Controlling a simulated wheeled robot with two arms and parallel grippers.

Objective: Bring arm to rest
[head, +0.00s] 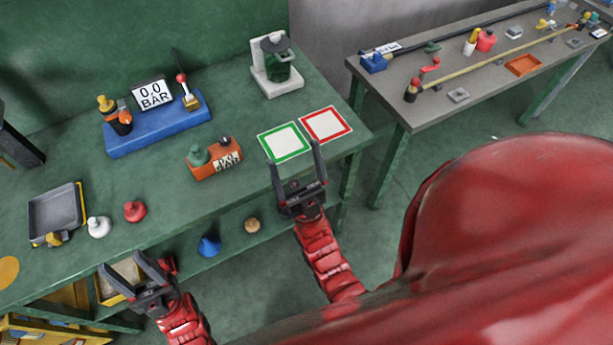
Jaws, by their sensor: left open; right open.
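My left gripper (124,285) is open and empty, at the front edge of the green workbench (110,205), above its lower shelf, at lower left in the head view. My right gripper (294,158) is open and empty, with its fingers pointing at the bench's right part. Its fingertips overlap the front of the green-framed square (284,143) in the picture; I cannot tell their height above it. Both red arms come up from the bottom of the view, apart from each other.
On the bench are a blue gauge base (157,128), an orange block (214,159), a grey tray (55,212), a red knob (135,211), a white knob (98,227), a red-framed square (326,125) and a white stand (277,85). A second table (440,98) stands at right.

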